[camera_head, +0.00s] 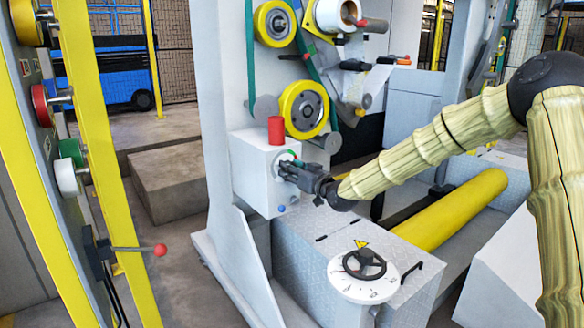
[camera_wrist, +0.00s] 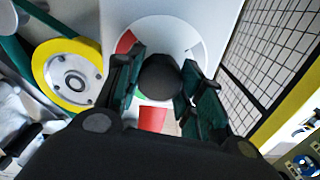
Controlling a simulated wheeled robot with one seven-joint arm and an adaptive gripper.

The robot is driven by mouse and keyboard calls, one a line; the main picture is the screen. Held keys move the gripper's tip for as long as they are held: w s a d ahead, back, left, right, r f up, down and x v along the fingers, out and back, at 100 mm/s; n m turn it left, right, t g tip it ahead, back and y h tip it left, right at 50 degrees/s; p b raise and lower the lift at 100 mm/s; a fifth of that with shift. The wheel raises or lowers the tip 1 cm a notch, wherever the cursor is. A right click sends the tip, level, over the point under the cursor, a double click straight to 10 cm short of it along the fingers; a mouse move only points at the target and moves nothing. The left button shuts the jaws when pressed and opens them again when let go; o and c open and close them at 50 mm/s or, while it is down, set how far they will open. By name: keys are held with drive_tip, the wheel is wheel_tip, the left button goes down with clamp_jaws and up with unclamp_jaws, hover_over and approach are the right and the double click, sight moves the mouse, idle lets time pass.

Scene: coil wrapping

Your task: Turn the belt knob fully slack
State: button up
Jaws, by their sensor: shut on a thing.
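The belt knob (camera_wrist: 160,77) is a dark round knob on a white dial plate (camera_wrist: 190,32) with red and green marks, in the middle of the wrist view. My gripper (camera_wrist: 157,85) has one finger on each side of the knob and is shut on it. In the head view my gripper (camera_head: 287,170) reaches from the right to the front of a white box (camera_head: 252,180). There the fingers hide the knob and much of the dial. Which way the knob points cannot be told.
A red cylinder (camera_head: 275,130) stands on the box. Yellow-rimmed wheels (camera_head: 304,108) and a green belt (camera_head: 250,60) are above. Below are a black handwheel (camera_head: 364,263) and a yellow roller (camera_head: 450,210). A lever with a red ball (camera_head: 159,250) is at left.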

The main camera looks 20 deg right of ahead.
drive_tip(key=n, duration=0.6)
drive_tip(key=shift+n, duration=0.3)
drive_tip(key=n+b, duration=0.1)
drive_tip(key=n, duration=0.5)
idle(0.4)
drive_tip(key=o, duration=1)
drive_tip(key=v, duration=1.2)
